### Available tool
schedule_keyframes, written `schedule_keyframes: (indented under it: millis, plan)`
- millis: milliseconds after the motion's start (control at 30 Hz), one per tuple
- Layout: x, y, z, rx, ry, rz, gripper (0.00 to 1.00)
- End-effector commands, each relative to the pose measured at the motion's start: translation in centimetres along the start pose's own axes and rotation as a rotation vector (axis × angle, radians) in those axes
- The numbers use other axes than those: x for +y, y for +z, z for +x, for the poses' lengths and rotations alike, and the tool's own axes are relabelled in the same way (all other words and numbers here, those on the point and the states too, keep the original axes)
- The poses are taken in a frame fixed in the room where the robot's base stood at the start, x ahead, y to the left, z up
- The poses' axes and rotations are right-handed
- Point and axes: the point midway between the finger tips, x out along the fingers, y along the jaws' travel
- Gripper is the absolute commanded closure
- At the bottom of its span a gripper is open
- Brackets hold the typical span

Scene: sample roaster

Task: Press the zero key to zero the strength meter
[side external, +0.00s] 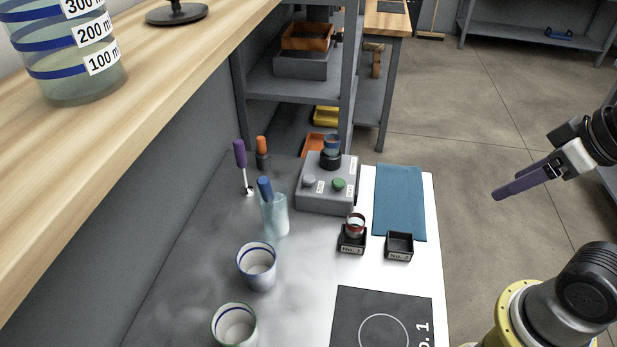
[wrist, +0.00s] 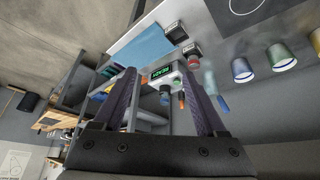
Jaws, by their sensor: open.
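The strength meter (side external: 325,196) is a grey box on the steel bench, with a dark cup-shaped holder (side external: 331,158) on top. Its front carries a grey key (side external: 308,181) and a green key (side external: 339,184), each beside a small white label too small to read. I cannot tell which is the zero key. My gripper (side external: 497,194) is open and empty, raised at the right, well apart from the meter. Its two long purple fingers also show in the wrist view (wrist: 158,76).
A blue mat (side external: 399,203) lies right of the meter. Two small black trays (side external: 352,240) (side external: 399,246), two cups (side external: 257,265) (side external: 234,327), a clear holder (side external: 275,215) and a purple-handled tool (side external: 240,155) stand around it. A wooden shelf (side external: 150,105) overhangs the left.

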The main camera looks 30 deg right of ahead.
Motion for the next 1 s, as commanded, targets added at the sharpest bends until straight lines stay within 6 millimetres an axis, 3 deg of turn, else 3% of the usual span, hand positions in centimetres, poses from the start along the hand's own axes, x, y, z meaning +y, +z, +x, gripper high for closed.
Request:
schedule_keyframes:
  millis: [33,300,400,1000]
  plan:
    - [0.00,0.00,0.00,0.000,0.000,0.000,0.38]
    - [0.00,0.00,0.00,0.000,0.000,0.000,0.86]
    - [0.00,0.00,0.00,0.000,0.000,0.000,1.00]
    - [0.00,0.00,0.00,0.000,0.000,0.000,1.00]
